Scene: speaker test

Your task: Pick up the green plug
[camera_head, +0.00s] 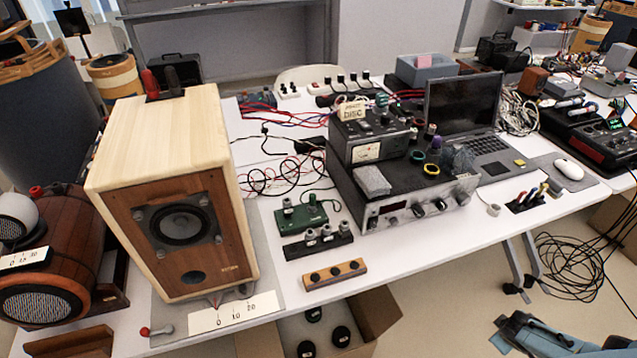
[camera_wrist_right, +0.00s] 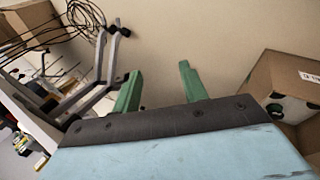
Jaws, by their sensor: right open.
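I cannot single out the green plug with certainty. A small teal-green piece (camera_head: 381,99) stands at the back of the meter unit (camera_head: 370,140) on the table and may be it. A green box with knobs (camera_head: 301,216) lies right of the wooden speaker. My right gripper (camera_wrist_right: 158,84) shows its two green fingers apart, empty, over bare floor. In the head view my right arm's light-blue part is at the bottom right, below the table edge and away from the green pieces. My left gripper is out of view.
A large wooden speaker (camera_head: 160,190) stands on the left of the white table (camera_head: 420,262). An open cardboard box (camera_head: 376,315) is below the front edge; it also shows in the right wrist view (camera_wrist_right: 285,80). A laptop (camera_head: 463,100) stands behind.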

